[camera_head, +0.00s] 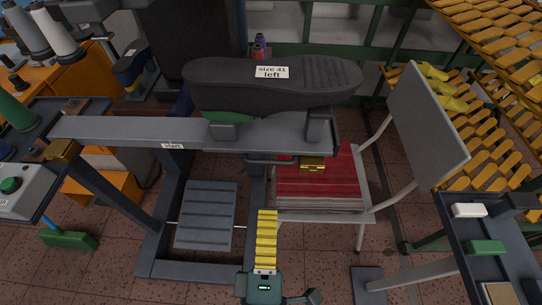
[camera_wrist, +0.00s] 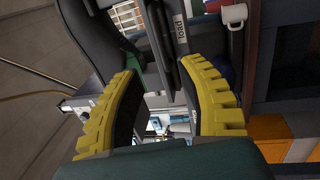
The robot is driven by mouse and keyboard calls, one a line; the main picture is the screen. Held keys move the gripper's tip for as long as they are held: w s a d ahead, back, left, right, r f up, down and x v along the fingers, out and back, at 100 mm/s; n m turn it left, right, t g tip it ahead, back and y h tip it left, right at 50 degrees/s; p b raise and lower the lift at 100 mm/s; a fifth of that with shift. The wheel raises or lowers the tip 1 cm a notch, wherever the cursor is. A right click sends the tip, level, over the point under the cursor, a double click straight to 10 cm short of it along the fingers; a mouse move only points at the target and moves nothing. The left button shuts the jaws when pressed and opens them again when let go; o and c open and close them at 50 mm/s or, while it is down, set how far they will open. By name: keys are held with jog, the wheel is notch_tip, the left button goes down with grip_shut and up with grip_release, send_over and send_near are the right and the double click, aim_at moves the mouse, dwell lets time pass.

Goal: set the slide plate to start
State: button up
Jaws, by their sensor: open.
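A long grey rail (camera_head: 125,131) runs left to right on a dark stand, with a white "start" label (camera_head: 172,146) on its front edge left of the middle. A grey plate (camera_head: 270,135) lies along the rail's right part, right of the label; it looks like the slide plate, though its outline against the rail is unclear. A black shoe form (camera_head: 225,88) marked "size 41 left" sits above it on supports. My gripper (camera_head: 267,212) is open below and in front of the rail, apart from it. The wrist view shows its yellow fingers (camera_wrist: 158,75) spread, with nothing held.
A chair (camera_head: 428,110) with a red striped seat stands to the right. A slatted pedal (camera_head: 205,215) sits low inside the stand. A grey box with a green button (camera_head: 10,186) is at far left. A small side table (camera_head: 455,230) is at lower right. Yellow-slatted racks fill the upper right.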

aim_at(271, 160)
jog(key=w, duration=0.3)
jog(key=w+r+p, duration=0.1)
jog(key=w, duration=0.3)
jog(key=w+r, duration=0.1)
jog(key=w, duration=0.3)
jog(key=shift+p, duration=0.4)
grip_shut()
